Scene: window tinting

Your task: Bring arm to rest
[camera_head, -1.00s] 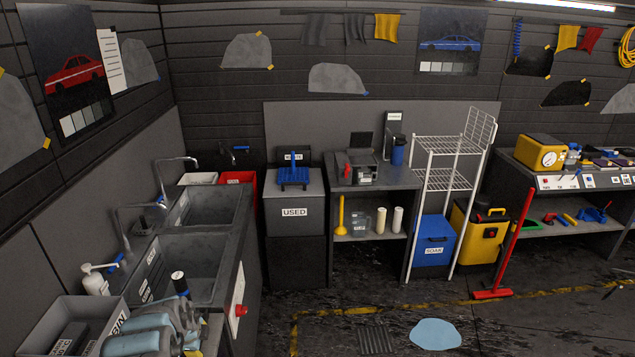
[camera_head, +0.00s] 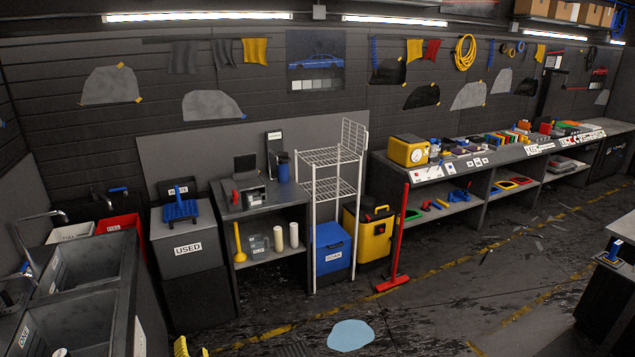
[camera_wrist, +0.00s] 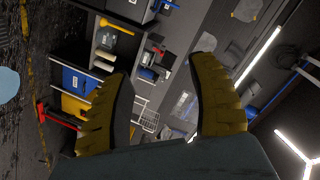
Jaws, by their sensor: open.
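My gripper (camera_wrist: 162,72) shows in the wrist view with its two ribbed yellow fingers spread wide apart. Nothing is between them, and they touch nothing that I can see. The wrist view is turned on its side, with the floor at the left and the ceiling lights at the right. The shelves and back wall lie well beyond the fingertips. In the head view, small yellow tips show at the bottom edge, left of the middle; they look like my gripper's fingers, but most is cut off.
The sink unit (camera_head: 92,262) stands at the left. A grey USED bin (camera_head: 187,247), a white wire rack (camera_head: 338,190) and a red squeegee pole (camera_head: 399,235) line the back. A pale blue puddle (camera_head: 351,335) lies on the floor. A dark counter (camera_head: 603,300) stands at the right. The middle floor is open.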

